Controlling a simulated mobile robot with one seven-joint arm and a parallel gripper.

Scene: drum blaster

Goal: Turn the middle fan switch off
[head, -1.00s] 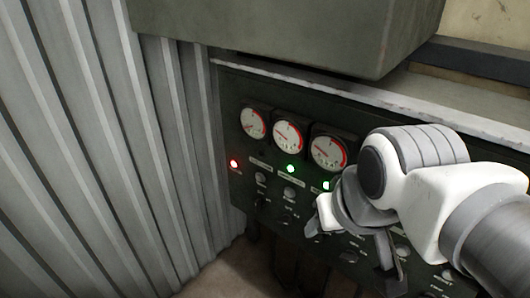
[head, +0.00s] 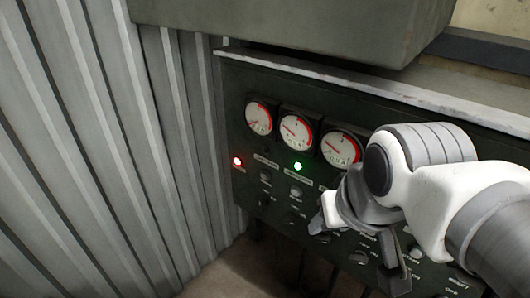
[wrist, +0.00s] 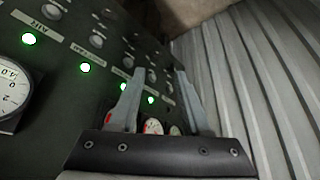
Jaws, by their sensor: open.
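The dark control panel (head: 238,95) has gauges, lights and rows of small switches. Near the left end, a red light (head: 238,161) and a green light (head: 298,166) are lit. Small switches (head: 296,192) sit below them. Several lit green lights (wrist: 85,67) show in the wrist view, with a label that appears to read FAN (wrist: 84,50). I cannot tell which switch is the middle fan one or how it is set. My gripper (head: 355,250) is in front of the panel's lower part, hiding some switches. In the wrist view my gripper (wrist: 160,73) is open, its fingers apart and empty.
Three round gauges (head: 296,130) line the panel's upper part. A large grey-green box (head: 300,25) overhangs the panel. A ribbed metal wall (head: 110,170) stands close on the left; it is on the right in the wrist view (wrist: 260,80).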

